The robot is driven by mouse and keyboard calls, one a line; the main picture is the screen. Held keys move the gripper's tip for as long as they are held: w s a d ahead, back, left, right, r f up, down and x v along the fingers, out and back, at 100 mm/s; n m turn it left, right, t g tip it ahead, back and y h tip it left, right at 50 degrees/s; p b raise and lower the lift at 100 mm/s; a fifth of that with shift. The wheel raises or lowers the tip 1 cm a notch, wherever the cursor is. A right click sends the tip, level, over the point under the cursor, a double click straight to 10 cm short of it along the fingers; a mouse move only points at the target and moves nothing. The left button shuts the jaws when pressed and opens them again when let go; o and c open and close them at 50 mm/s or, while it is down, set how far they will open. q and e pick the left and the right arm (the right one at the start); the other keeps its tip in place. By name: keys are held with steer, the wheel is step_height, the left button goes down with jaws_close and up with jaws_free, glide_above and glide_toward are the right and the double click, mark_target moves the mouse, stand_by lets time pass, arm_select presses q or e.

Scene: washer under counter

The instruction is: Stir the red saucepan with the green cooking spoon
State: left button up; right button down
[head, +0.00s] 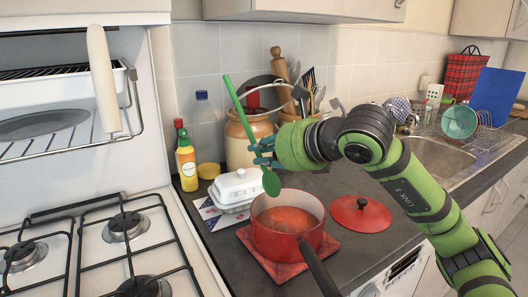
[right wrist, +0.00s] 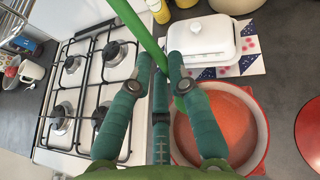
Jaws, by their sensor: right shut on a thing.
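The red saucepan (head: 270,243) stands on a red trivet on the dark counter, with orange-red food inside and its dark handle pointing toward the front. In the right wrist view, the saucepan (right wrist: 263,125) is at the lower right, partly covered by a finger. My right gripper (head: 262,152) is shut on the green cooking spoon (head: 239,108) along its handle. The spoon is tilted, with its bowl end down, above and near the saucepan's left back rim. It also crosses the top of the right wrist view (right wrist: 137,30). My left gripper is not in view.
The red lid (head: 361,212) lies right of the saucepan. A white butter dish (head: 239,186) stands behind it to the left. The gas stove (head: 95,245) is at left. A utensil crock (head: 243,140) and yellow bottle (head: 187,165) stand at the back. The sink (head: 440,152) is at right.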

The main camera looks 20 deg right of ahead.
mark_target(252, 134)
steer(key=shift+r, duration=0.1)
steer(key=shift+r+p, duration=1.45)
steer(key=shift+r, duration=0.55)
steer(key=shift+f, duration=0.1)
